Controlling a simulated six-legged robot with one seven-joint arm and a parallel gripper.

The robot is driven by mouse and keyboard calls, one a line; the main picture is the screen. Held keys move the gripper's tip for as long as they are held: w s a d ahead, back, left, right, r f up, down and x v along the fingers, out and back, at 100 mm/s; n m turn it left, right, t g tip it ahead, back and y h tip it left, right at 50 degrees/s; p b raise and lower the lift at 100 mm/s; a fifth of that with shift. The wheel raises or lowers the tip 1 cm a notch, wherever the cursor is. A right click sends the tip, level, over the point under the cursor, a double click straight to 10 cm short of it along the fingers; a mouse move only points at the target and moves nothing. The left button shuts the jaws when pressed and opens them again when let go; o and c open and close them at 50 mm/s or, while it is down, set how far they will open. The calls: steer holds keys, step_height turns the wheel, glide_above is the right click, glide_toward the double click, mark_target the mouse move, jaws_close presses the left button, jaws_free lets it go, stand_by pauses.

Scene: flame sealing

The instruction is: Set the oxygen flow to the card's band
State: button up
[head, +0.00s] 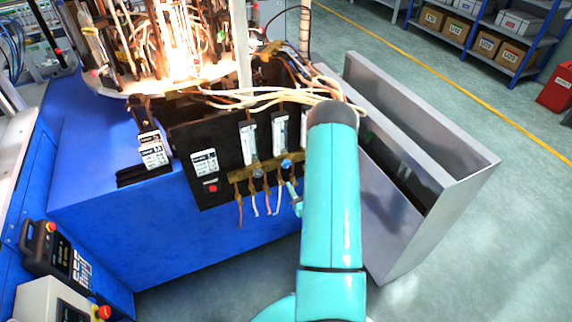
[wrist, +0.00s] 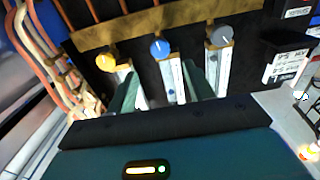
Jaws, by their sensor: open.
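A black panel (head: 222,140) carries flowmeter tubes with knobs on a brass manifold (head: 262,170). The wrist view shows an orange knob (wrist: 106,62), a blue knob (wrist: 160,46) and a grey knob (wrist: 220,36). In the head view, the blue knob (head: 286,163) and the grey knob (head: 258,174) show; my arm hides the orange one. My gripper (wrist: 168,78) is open, its fingers on either side of the middle flowmeter tube (wrist: 173,76), close to the blue knob; contact is unclear. A printed card (head: 152,150) stands left of the panel. Its text and the scale readings are too small to read.
A grey metal trough (head: 425,200) stands right of my arm. Pale hoses (head: 270,97) cross above the panel, and a brightly glowing apparatus (head: 165,50) stands behind it. A blue bench (head: 90,180) fills the left. A red button (head: 213,188) sits on the panel.

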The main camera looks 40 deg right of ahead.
mark_target(287, 166)
steer(key=x, duration=1.1)
steer(key=shift+w, duration=0.2)
steer(key=c, duration=0.9)
